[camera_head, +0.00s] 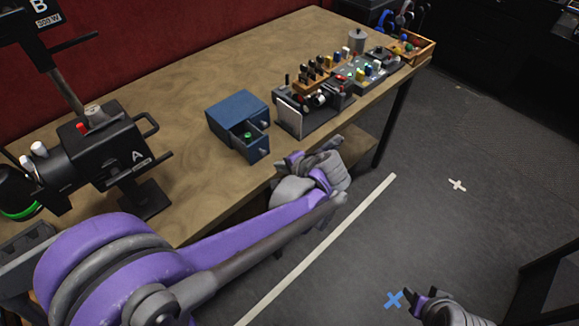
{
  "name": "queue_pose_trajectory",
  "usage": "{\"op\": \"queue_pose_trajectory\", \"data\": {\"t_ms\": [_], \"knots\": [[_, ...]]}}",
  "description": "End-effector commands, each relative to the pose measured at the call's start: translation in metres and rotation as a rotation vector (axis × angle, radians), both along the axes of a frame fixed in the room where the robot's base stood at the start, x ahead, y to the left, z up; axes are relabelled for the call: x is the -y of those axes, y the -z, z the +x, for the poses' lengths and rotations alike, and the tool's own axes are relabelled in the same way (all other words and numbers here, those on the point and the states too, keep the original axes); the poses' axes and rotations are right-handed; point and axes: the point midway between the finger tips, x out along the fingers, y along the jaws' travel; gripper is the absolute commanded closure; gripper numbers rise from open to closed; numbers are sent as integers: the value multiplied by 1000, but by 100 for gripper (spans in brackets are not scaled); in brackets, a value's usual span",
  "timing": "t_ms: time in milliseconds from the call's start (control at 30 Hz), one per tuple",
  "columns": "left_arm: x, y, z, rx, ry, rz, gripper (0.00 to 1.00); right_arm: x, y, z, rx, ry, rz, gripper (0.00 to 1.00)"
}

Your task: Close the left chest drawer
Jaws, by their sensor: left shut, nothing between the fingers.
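The blue chest (233,107) stands on the wooden table near its front edge. Its left drawer (258,155) is pulled out toward the front edge, and a small green item (247,135) lies inside. The drawer beside it on the right looks closed. My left gripper (285,165) is shut and empty. In the picture it is just right of the open drawer's front, apart from it, by the table's front edge. My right gripper (418,298) is low at the bottom right, over the floor and far from the chest. Its fingers are too small to judge.
A black device marked A (105,150) stands left of the chest. A dark control unit with switches (310,108) stands close on its right. Further right are a panel with coloured buttons (365,72) and a wooden tray (425,47). The table between device and chest is clear.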

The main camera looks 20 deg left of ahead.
Motion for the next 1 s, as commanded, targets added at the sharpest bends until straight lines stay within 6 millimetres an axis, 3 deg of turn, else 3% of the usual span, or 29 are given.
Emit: {"op": "queue_pose_trajectory", "data": {"t_ms": [67,300,833,1000], "knots": [[-12,12,6,0,-4,0,100,0,1,0,-1,0,0,50],[-40,10,21,1,-3,-1,100,0,-7,2,5,0,0,50],[-49,11,26,0,-1,-1,100,0,-7,2,5,0,0,50],[-81,12,38,-1,-7,-2,100,0,-3,1,2,0,0,50]]}}
